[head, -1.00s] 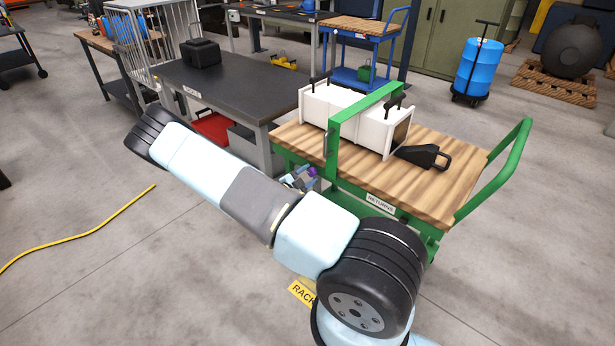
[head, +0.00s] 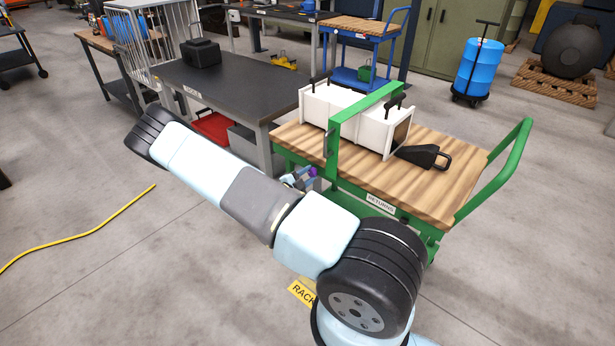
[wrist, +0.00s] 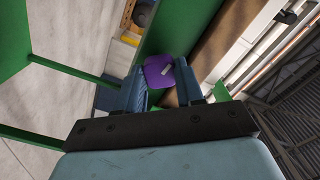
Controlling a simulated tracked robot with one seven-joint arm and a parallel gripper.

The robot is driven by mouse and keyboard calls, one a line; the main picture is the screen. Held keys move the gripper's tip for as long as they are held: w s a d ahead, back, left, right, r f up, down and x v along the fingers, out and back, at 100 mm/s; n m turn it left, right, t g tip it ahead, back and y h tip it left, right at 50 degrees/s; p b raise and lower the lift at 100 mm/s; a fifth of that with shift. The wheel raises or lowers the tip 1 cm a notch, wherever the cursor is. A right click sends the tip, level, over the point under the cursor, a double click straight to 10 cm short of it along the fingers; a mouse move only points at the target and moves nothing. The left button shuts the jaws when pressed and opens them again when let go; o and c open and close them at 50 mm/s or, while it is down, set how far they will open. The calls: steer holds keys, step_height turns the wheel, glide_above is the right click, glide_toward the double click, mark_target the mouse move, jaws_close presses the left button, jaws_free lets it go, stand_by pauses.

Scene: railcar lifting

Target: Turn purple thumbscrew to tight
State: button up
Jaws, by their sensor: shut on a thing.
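The purple thumbscrew (wrist: 160,72) shows in the wrist view as a flat purple head with a pale mark on it. My gripper (wrist: 160,80) has one finger on each side of the head and is shut on it. In the head view the purple thumbscrew (head: 312,172) is a small purple patch beside the green frame of the cart. My gripper is mostly hidden there behind my own arm. The thumbscrew's shank is hidden.
The green cart (head: 462,215), labelled RETURNS, has a wooden top. A dark workbench (head: 225,92) stands to the left. A yellow hose (head: 80,236) lies on the floor.

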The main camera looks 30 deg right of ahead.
steer(key=m, duration=0.4)
steer(key=shift+s+f, duration=0.1)
steer(key=shift+f, duration=0.05)
steer(key=m, duration=0.8)
steer(key=shift+s+m, duration=0.1)
steer(key=shift+m, duration=0.2)
steer(key=m, duration=0.3)
steer(key=shift+m, duration=0.3)
steer(key=m, duration=0.4)
steer(key=shift+a+m, duration=0.1)
steer(key=shift+m, duration=0.2)
steer(key=m, duration=0.3)
steer(key=shift+m, duration=0.3)
steer(key=m, duration=0.3)
steer(key=shift+m, duration=2.1)
